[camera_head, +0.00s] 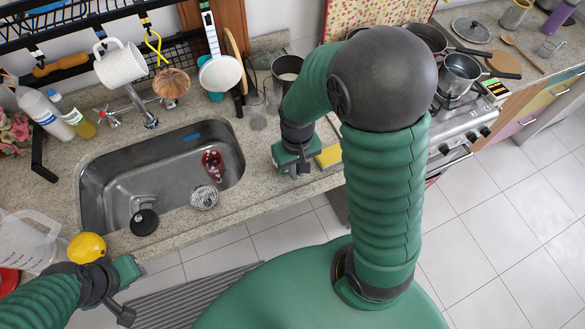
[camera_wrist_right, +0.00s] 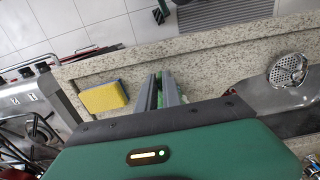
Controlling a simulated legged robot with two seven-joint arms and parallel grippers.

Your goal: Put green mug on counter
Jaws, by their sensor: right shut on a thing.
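My right gripper (camera_head: 297,168) is low over the counter, between the sink and the yellow sponge. In the right wrist view its fingers (camera_wrist_right: 162,88) are close together with a narrow green strip between them. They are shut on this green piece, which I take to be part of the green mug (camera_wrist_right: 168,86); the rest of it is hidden. The counter (camera_head: 255,185) is speckled stone and runs around the sink. My left gripper (camera_head: 124,288) is at the lower left, by the counter's front edge; its jaws do not show clearly.
The steel sink (camera_head: 120,168) holds a red patterned item (camera_head: 212,164) and a strainer (camera_head: 204,197). A yellow sponge (camera_head: 330,156) lies right of my right gripper. A white mug (camera_head: 120,65) hangs from the rack. The stove with pots (camera_head: 460,75) is at right. Bare counter shows near the front edge.

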